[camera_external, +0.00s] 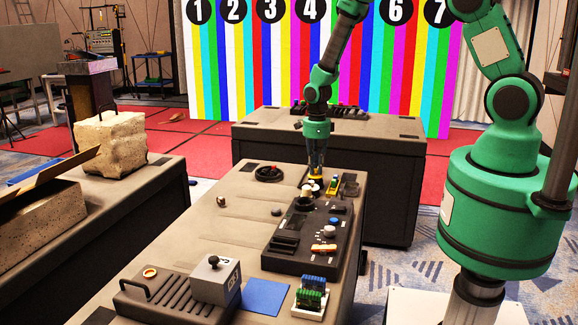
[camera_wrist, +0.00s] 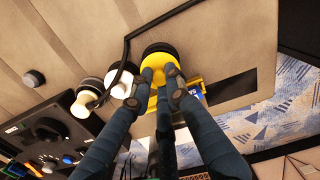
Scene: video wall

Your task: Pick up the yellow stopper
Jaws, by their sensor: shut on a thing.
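The yellow stopper (camera_wrist: 157,62) is a round yellow piece with a dark top, at the upper middle of the wrist view. My gripper (camera_wrist: 160,80) has its dark fingers closed around its yellow body. In the external view my gripper (camera_external: 316,168) reaches down to the far end of the middle table, with a bit of the yellow stopper (camera_external: 316,178) showing just under the fingertips. The fingers hide part of it. I cannot tell whether it is clear of the surface below.
Two white-topped knobs (camera_wrist: 122,89) and a black cable (camera_wrist: 127,50) are close beside the stopper. A yellow block (camera_wrist: 190,92) lies right by the fingers. A black control panel (camera_external: 308,240) fills the table's right side. The table (camera_external: 215,232) is mostly bare on the left.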

